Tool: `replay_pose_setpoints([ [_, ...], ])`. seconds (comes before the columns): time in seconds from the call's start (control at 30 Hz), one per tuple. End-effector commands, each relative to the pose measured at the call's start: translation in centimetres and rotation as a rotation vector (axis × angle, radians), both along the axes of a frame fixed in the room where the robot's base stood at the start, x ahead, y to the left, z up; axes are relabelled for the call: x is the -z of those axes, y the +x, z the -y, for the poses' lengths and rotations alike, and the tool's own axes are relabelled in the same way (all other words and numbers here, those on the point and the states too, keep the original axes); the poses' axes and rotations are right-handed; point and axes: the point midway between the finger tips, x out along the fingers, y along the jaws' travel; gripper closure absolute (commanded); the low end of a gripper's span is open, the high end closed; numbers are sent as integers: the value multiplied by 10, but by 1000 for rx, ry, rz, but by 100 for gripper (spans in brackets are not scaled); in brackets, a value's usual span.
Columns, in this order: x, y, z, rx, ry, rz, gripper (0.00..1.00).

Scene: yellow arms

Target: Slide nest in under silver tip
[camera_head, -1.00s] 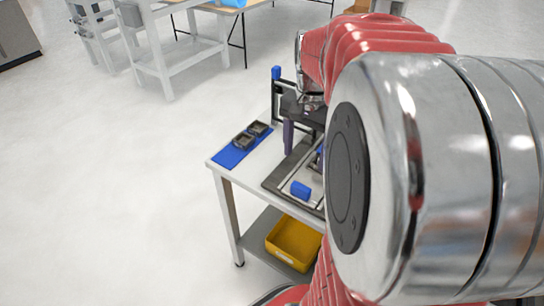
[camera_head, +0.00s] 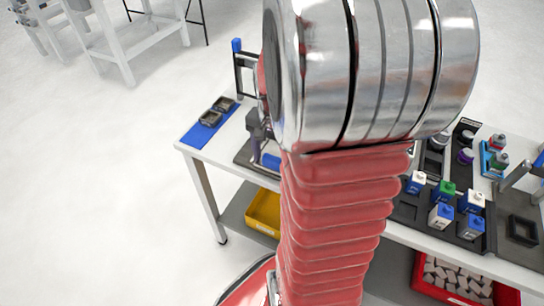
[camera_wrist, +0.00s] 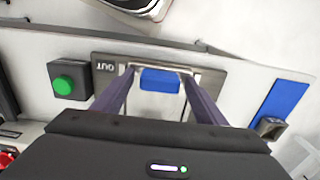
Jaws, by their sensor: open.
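A blue handle (camera_wrist: 160,80) sits on the dark slide frame (camera_wrist: 104,66) marked OUT in the wrist view. The handle also shows in the head view (camera_head: 270,161), partly behind my arm. My gripper (camera_wrist: 156,75) is open, with one dark finger on each side of the handle in the picture. No contact shows, and I cannot tell whether the fingertips are level with it. In the head view my arm covers much of the fixture. I cannot make out the nest's seat or the silver tip.
A green button box (camera_wrist: 68,80) stands left of the slide. A dark rack with several blue-and-white bottles (camera_head: 440,215) stands right. A yellow bin (camera_head: 264,213) is on the lower shelf.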

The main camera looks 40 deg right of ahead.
Motion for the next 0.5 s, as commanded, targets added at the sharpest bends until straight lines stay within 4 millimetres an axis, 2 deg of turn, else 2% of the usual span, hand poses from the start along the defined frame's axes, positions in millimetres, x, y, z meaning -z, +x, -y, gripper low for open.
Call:
replay_pose_setpoints([
  [0.3,3,0,0,0,0,0,34],
  [0.5,3,0,0,0,0,0,48],
])
